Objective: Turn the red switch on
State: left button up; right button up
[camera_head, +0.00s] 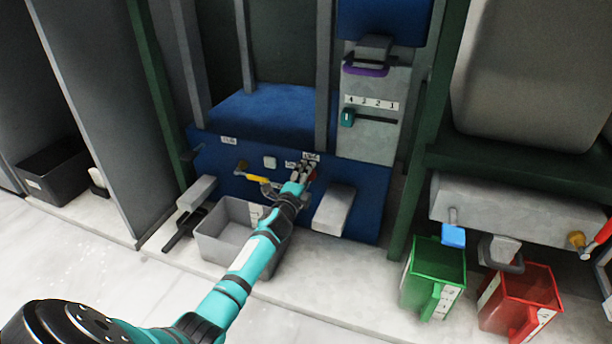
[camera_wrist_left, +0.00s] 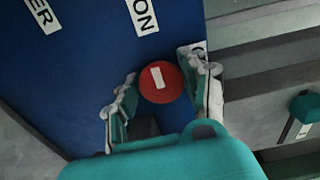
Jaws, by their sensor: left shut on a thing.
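The red switch (camera_wrist_left: 168,92) is a round red knob with a white bar mark, on the blue machine panel (camera_wrist_left: 85,75). In the head view only a bit of the red switch (camera_head: 313,174) shows beside my fingers. My left gripper (camera_head: 303,170) reaches the panel from the front. In the left wrist view the fingers of my left gripper (camera_wrist_left: 163,80) are on both sides of the knob, shut on it. A white label (camera_wrist_left: 142,14) reading "ON" is above the knob. My right gripper is not in view.
A yellow-handled valve (camera_head: 257,179) is left of my left gripper. A grey bin (camera_head: 222,249) stands on the floor below. A pale block (camera_head: 334,209) juts out to the right. Green (camera_head: 434,268) and red (camera_head: 522,299) bins stand farther right.

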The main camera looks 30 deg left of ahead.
pick_arm(q)
jog(key=o, duration=1.1)
jog(key=shift+s, duration=0.1)
jog(key=v, duration=1.2)
